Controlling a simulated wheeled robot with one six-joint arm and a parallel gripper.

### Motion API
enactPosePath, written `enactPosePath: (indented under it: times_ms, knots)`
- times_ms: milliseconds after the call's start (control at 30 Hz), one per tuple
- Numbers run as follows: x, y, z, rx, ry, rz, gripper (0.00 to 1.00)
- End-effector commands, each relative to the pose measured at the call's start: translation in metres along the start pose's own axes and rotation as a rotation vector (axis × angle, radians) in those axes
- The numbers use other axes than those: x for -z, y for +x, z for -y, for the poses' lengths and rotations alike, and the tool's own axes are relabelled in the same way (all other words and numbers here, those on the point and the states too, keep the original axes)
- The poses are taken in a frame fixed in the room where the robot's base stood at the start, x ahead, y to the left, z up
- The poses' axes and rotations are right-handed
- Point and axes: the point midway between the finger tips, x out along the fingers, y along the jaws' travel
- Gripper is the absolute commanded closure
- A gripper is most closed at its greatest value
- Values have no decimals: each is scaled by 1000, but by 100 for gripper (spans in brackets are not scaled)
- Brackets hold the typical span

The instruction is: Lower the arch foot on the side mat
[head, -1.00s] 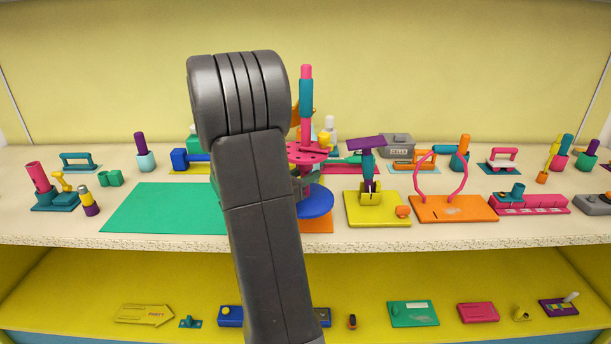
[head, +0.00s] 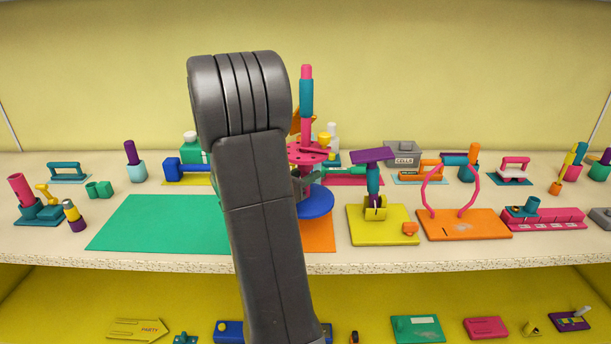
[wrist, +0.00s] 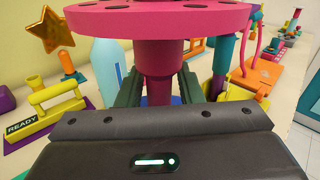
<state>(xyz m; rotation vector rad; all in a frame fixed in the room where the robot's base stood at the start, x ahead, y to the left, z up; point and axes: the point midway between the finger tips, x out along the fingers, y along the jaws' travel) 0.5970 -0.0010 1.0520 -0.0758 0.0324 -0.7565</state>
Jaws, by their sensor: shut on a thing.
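The arch foot is a pink and teal upright post (head: 306,95) with a pink holed disc (head: 307,153) and a blue round base (head: 315,203). My gripper (wrist: 160,92) is shut on the pink stem below the disc; in the head view my arm mostly hides it. The foot looks upright. Its blue base overlaps an orange mat (head: 319,238) in the picture; I cannot tell the gap beneath. A large green mat (head: 150,225) lies bare to the left. I cannot tell which mat is the side mat.
A yellow board with a purple-topped stand (head: 372,190) and an orange board with a pink loop (head: 465,225) stand close on the right. A gold star (wrist: 50,30) and a pale blue bottle (wrist: 108,70) are left of the gripper. A lower yellow shelf lies below.

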Motion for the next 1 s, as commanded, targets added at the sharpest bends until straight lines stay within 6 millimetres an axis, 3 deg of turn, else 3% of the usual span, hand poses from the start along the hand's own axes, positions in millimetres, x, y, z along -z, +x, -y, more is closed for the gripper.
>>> enactPosePath:
  times_ms: [367,1000]
  knots:
    - [0,0,0,0,7,5,100]
    - [24,0,-2,0,5,4,100]
